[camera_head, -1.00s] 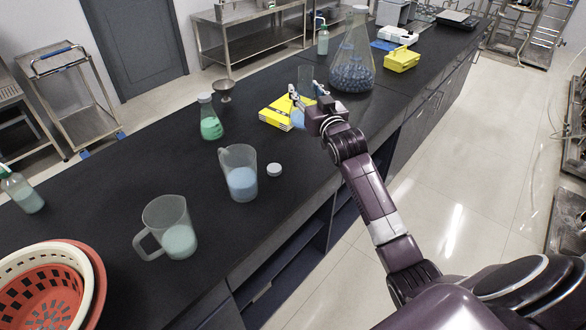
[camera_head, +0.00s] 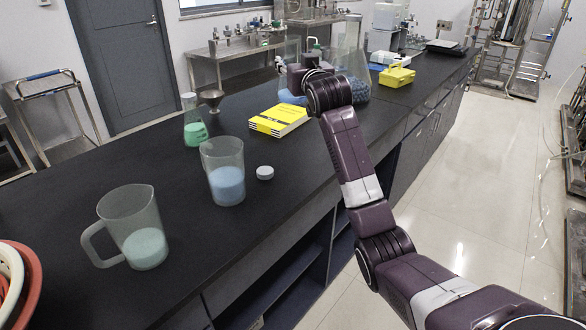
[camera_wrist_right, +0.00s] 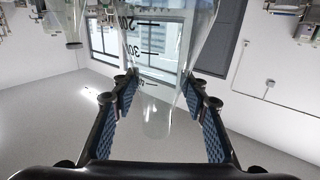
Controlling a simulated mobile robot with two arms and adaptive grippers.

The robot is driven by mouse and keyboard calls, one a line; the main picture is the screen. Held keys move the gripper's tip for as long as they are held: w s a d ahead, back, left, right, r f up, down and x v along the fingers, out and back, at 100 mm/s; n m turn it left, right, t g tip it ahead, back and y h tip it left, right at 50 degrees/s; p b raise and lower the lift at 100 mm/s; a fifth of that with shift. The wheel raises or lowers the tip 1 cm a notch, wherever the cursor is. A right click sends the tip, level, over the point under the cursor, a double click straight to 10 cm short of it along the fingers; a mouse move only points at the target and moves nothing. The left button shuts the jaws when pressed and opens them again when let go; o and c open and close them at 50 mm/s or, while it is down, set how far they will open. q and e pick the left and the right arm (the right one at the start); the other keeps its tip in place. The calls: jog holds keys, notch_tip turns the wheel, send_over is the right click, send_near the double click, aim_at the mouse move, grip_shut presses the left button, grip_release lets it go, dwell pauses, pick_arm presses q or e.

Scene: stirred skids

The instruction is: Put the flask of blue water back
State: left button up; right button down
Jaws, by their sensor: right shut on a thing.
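My right gripper (camera_head: 292,74) is shut on the flask of blue water (camera_head: 289,97), whose blue liquid shows just below my wrist, beyond the yellow book. I cannot tell whether the flask touches the bench. My left gripper is not in view.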

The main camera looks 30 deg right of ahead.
notch_tip(320, 180, down, 20)
jog(key=shift+r+p, duration=0.15)
jog(key=shift+p, duration=0.15)
jog(key=c, duration=1.2)
grip_release()
jog(key=shift+f, duration=0.2)
jog(key=shift+c, duration=0.2)
jog(key=shift+o, duration=0.4)
jog(key=v, duration=1.2)
jog(key=shift+b, duration=0.3)
jog(key=shift+r, duration=0.15)
